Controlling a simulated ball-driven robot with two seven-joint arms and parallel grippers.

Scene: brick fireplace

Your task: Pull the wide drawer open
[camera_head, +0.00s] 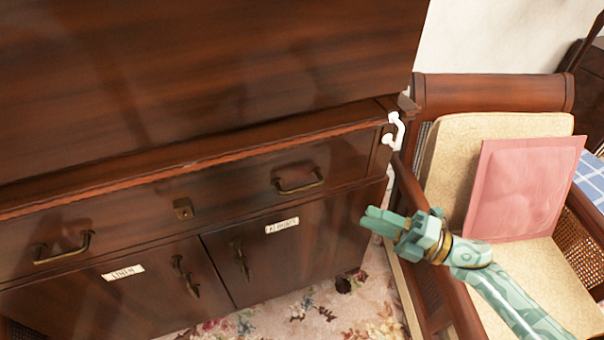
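The wide drawer (225,180) spans the dark wooden cabinet, above two labelled doors. It looks shut, its front flush with the cabinet. It has a left brass handle (62,248), a right brass handle (298,182) and a small brass lock plate (183,208) between them. My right gripper (370,219) is in front of the cabinet's right end, right of and lower in the picture than the right handle, apart from it. Its fingers point left and hold nothing visible; their gap is too small to judge. My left gripper is not in view.
Below the drawer are a left door (130,295) and a right door (295,255) with brass pulls. A white hook-like piece (396,130) is at the cabinet's right corner. Floral carpet (300,310) lies below.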

